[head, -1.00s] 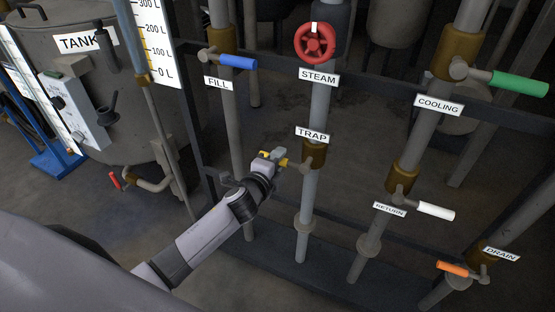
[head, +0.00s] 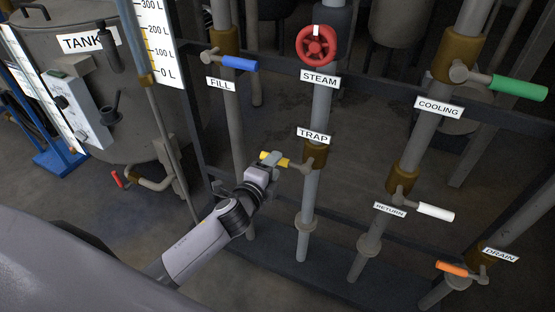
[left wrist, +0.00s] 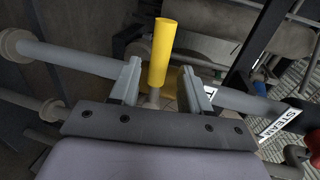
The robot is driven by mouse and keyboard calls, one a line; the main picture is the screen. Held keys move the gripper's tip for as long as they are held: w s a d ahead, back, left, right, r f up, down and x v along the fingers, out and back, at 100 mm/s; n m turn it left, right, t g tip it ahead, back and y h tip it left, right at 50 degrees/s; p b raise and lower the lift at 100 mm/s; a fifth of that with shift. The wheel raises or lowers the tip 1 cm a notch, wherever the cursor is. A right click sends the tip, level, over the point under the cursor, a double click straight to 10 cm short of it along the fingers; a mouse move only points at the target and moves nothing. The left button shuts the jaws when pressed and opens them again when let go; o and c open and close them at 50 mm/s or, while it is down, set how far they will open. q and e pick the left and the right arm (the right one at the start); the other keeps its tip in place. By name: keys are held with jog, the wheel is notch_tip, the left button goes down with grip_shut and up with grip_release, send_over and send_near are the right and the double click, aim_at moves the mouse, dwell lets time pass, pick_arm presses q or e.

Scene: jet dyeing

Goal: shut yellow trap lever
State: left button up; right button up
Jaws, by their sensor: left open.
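The yellow trap lever (head: 277,160) sticks out to the left from the brass trap valve (head: 315,155), close to level and tilted slightly up at its outer end, below the TRAP label (head: 313,135). My left gripper (head: 268,164) is at the handle, just below and in front of it in the head view. In the left wrist view the yellow handle (left wrist: 161,52) shows between the two spread fingers of the left gripper (left wrist: 160,88), with a visible gap on each side. The fingers are open and hold nothing. My right gripper is in neither view.
The red steam wheel (head: 316,45) is above on the same pipe. The blue fill lever (head: 238,63) is up left. The white return lever (head: 435,212), green cooling lever (head: 519,88) and orange drain lever (head: 453,268) are to the right. A dark rail crosses behind the pipes.

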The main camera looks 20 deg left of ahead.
pick_arm(q)
jog(key=shift+s+r, duration=0.2)
jog(key=shift+s, duration=0.6)
jog(key=shift+s+r, duration=0.15)
jog(key=shift+s, duration=0.65)
jog(key=s+d+n+g+h+p, duration=0.1)
jog(key=s+n+g+p, duration=0.4)
jog(key=s+n+p, duration=0.6)
jog(key=s+d+n, duration=0.1)
jog(key=s+n, duration=0.4)
jog(key=s, duration=0.6)
jog(key=shift+s+h, duration=0.25)
jog(key=shift+h, duration=0.05)
jog(key=shift+d+f, duration=0.1)
